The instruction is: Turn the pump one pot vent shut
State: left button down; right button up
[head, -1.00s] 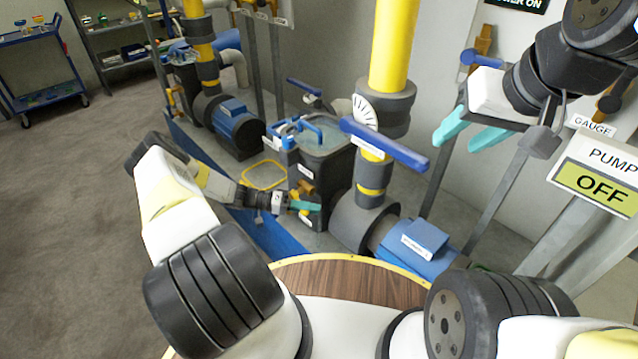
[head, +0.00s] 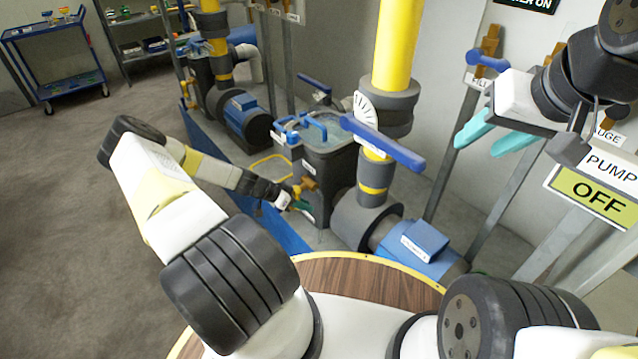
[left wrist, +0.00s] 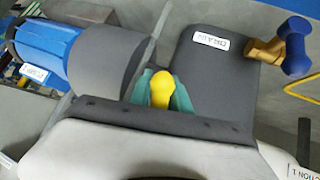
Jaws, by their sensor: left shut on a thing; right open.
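The pump one pot (head: 328,168) is a dark box with a clear lid and blue lid handles, in the middle of the head view. My left gripper (head: 300,205) is low at its front left side. In the left wrist view its teal fingers (left wrist: 161,92) are shut around a rounded yellow knob (left wrist: 161,85). No label on that knob is readable, so I cannot tell that it is the vent. A brass fitting (head: 308,183) is just above the gripper. My right gripper (head: 480,144) is open and empty, raised at the right.
A blue-handled valve (head: 382,144) and yellow pipe (head: 398,45) stand right of the pot. A blue pump motor (head: 415,247) is in front. A brass valve with blue handle (left wrist: 291,45) is near a DRAIN label (left wrist: 210,41). A PUMP OFF sign (head: 597,196) hangs right.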

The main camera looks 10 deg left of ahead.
pick_arm(q)
jog(key=shift+w+a+f+m+t+y, duration=0.1)
jog(key=shift+w+a+m+t+y, duration=0.45)
jog(key=shift+y, duration=0.25)
jog(key=shift+a, duration=0.1)
jog(key=c, duration=1.2)
grip_release()
jog(key=shift+s, duration=0.1)
jog(key=v, duration=0.7)
jog(key=shift+s+r, duration=0.2)
jog(key=shift+r, duration=0.1)
jog(key=shift+a, duration=0.2)
